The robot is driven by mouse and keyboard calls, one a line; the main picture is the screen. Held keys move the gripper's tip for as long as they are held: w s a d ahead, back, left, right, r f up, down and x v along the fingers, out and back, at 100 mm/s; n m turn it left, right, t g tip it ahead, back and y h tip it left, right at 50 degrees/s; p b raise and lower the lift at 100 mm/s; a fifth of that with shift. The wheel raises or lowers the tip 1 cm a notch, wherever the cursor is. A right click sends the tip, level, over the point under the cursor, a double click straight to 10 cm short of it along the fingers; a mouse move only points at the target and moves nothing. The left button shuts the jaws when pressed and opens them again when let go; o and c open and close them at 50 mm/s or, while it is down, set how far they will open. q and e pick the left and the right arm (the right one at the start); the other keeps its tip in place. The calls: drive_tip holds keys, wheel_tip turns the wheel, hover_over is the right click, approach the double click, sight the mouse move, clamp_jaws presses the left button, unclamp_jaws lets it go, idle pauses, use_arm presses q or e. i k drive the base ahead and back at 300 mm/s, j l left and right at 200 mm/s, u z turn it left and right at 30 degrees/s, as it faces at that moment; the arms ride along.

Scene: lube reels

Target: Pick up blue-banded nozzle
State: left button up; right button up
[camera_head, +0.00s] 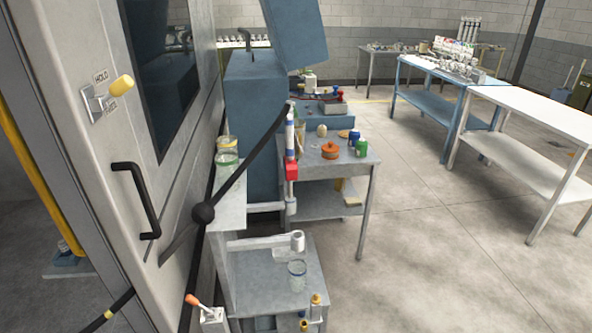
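No nozzle can be picked out for certain. A slim upright white piece (290,140) with a blue band near its top and a red block (291,171) lower down stands in front of the far grey bench; I cannot tell whether it is a nozzle. Small brass-coloured fittings (316,299) show at the bottom edge, with no blue band visible on them. Neither of my grippers is in view.
A large grey machine door with a black handle (137,195) fills the left. A low grey stand (262,270) holds a clear jar (297,275). The grey bench (345,157) holds an orange pot (330,150) and small containers. A white table (540,108) stands right; the floor between is clear.

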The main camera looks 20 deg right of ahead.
sight(290, 169)
drive_tip(key=k+u, duration=0.15)
drive_tip(key=u, duration=0.25)
drive_tip(key=k+u, duration=0.15)
drive_tip(key=u, duration=0.25)
drive_tip(key=k+j+u, duration=0.1)
drive_tip(key=u, duration=0.3)
drive_tip(key=l+u, duration=0.15)
drive_tip(key=u, duration=0.25)
drive_tip(key=l+u, duration=0.1)
drive_tip(key=u, duration=0.35)
drive_tip(key=l+u, duration=0.1)
drive_tip(key=u, duration=0.3)
drive_tip(key=k+l, duration=0.3)
drive_tip(key=l, duration=0.35)
drive_tip(key=k+l, duration=0.3)
drive_tip(key=l, duration=0.3)
drive_tip(key=k+l, duration=0.25)
drive_tip(key=l, duration=0.4)
drive_tip(key=k+l, duration=0.3)
drive_tip(key=l, duration=0.3)
drive_tip(key=k+l, duration=0.3)
drive_tip(key=l, duration=0.35)
drive_tip(key=k+l, duration=0.3)
drive_tip(key=l, duration=0.3)
drive_tip(key=k+l, duration=0.25)
drive_tip(key=l, duration=0.4)
drive_tip(key=k+l, duration=0.3)
drive_tip(key=l, duration=0.3)
